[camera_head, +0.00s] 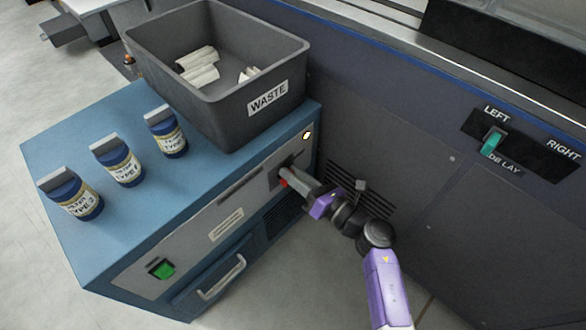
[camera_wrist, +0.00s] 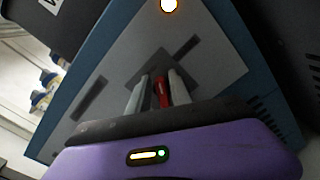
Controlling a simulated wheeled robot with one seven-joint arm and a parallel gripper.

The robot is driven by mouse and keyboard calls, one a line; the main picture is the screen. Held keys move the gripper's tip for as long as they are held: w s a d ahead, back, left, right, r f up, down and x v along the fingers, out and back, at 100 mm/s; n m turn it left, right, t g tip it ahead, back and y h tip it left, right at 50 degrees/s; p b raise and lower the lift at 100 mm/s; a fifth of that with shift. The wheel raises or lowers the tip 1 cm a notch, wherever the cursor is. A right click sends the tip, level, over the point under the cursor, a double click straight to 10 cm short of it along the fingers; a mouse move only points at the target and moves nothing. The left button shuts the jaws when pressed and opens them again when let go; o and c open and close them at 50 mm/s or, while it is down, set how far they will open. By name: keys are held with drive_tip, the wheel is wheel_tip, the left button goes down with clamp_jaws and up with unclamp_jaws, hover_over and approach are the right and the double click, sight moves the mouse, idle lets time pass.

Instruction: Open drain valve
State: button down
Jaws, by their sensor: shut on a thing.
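The drain valve is a small red handle (camera_head: 284,183) on the grey front panel of the blue ink unit (camera_head: 75,150), below a lit orange lamp. In the wrist view the red handle (camera_wrist: 162,92) stands between my two pale fingers. My gripper (camera_head: 290,178) reaches in from the right and is shut on the red handle. The fingers hide most of the handle in the head view. A dark square plate (camera_wrist: 180,50) lies behind it on the panel. I cannot tell how far the handle is turned.
A grey WASTE bin (camera_head: 225,110) with white rolls stands on the unit. Several blue bottles (camera_head: 118,160) stand on the left of its top. A green switch (camera_head: 162,268) and a drawer handle (camera_head: 222,278) are on the front. A dark machine wall (camera_head: 420,170) closes the right.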

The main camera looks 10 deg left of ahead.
drive_tip(key=m+p, duration=0.1)
drive_tip(key=m, duration=0.2)
drive_tip(key=f+m+p, duration=0.1)
drive_tip(key=m+p, duration=0.1)
drive_tip(key=m, duration=0.2)
drive_tip(key=m+p, duration=0.2)
drive_tip(key=m, duration=0.2)
drive_tip(key=shift+w+d+f, duration=0.2)
drive_tip(key=shift+w+f, duration=0.05)
drive_tip(key=shift+f, duration=0.15)
drive_tip(key=shift+a+m, duration=0.1)
drive_tip(key=shift+m, duration=0.2)
drive_tip(key=c, duration=1.4)
unclamp_jaws()
drive_tip(key=shift+d, duration=0.2)
